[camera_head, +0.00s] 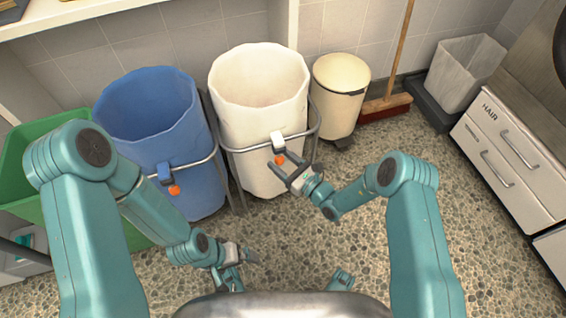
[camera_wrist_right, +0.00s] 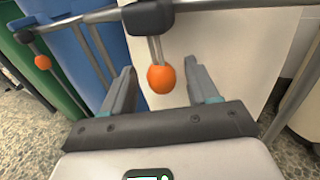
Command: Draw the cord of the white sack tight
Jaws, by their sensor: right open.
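The white sack (camera_head: 258,95) hangs open-mouthed in a metal frame in the middle of the head view. A white cord lock (camera_head: 278,141) sits at its front rail, with an orange ball (camera_head: 280,160) hanging below it on a short cord. My right gripper (camera_head: 284,170) is open at the ball. In the right wrist view the orange ball (camera_wrist_right: 161,79) hangs between the spread fingers (camera_wrist_right: 162,88), apart from both. The wrist view also shows the dark underside of the cord lock (camera_wrist_right: 148,18). My left gripper (camera_head: 243,270) is low over the floor, away from the sacks; its jaws are unclear.
A blue sack (camera_head: 150,105) with its own orange ball (camera_head: 174,190) stands left of the white one, and a green bin (camera_head: 25,150) beyond it. A cream pedal bin (camera_head: 340,85) and a broom (camera_head: 386,106) stand to the right. White drawers (camera_head: 505,150) line the right side.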

